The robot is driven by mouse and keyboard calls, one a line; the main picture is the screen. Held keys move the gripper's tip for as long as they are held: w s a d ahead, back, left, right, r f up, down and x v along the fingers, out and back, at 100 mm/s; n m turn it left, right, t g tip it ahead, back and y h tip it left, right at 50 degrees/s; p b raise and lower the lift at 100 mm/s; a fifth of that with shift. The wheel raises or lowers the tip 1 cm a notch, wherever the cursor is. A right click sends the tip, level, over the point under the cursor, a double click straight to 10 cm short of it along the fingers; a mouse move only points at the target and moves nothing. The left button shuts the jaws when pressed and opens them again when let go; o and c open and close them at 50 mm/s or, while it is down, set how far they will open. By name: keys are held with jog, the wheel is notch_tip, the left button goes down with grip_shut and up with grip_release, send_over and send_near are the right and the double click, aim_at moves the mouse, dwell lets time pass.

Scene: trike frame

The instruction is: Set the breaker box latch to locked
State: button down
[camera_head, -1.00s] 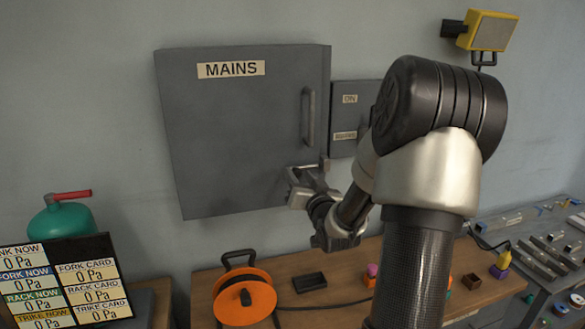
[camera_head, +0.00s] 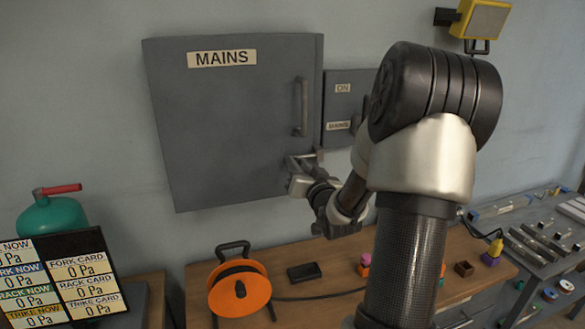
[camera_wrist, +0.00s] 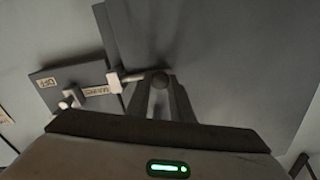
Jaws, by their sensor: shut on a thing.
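The breaker box (camera_head: 225,130) is a large grey cabinet on the wall, labelled MAINS, with its door shut flat. The latch (camera_wrist: 130,78) is a small pale metal bar at the door's edge in the wrist view, ending in a dark round knob (camera_wrist: 160,80). My gripper (camera_wrist: 161,92) has its two fingers closed around that knob. In the head view my gripper (camera_head: 301,170) is at the lower right of the door, below the vertical door handle (camera_head: 300,106). It hides most of the latch there, so its exact angle is hard to tell.
Below stands a wooden bench (camera_head: 335,305) with an orange cable reel (camera_head: 240,292) and a dark tray (camera_head: 304,272).

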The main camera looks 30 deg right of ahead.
jog(key=shift+s+d, duration=0.2)
jog(key=shift+d, duration=0.75)
jog(key=c, duration=1.5)
grip_release()
jog(key=shift+d, duration=0.1)
jog(key=shift+c, duration=0.2)
jog(key=shift+s+f, duration=0.1)
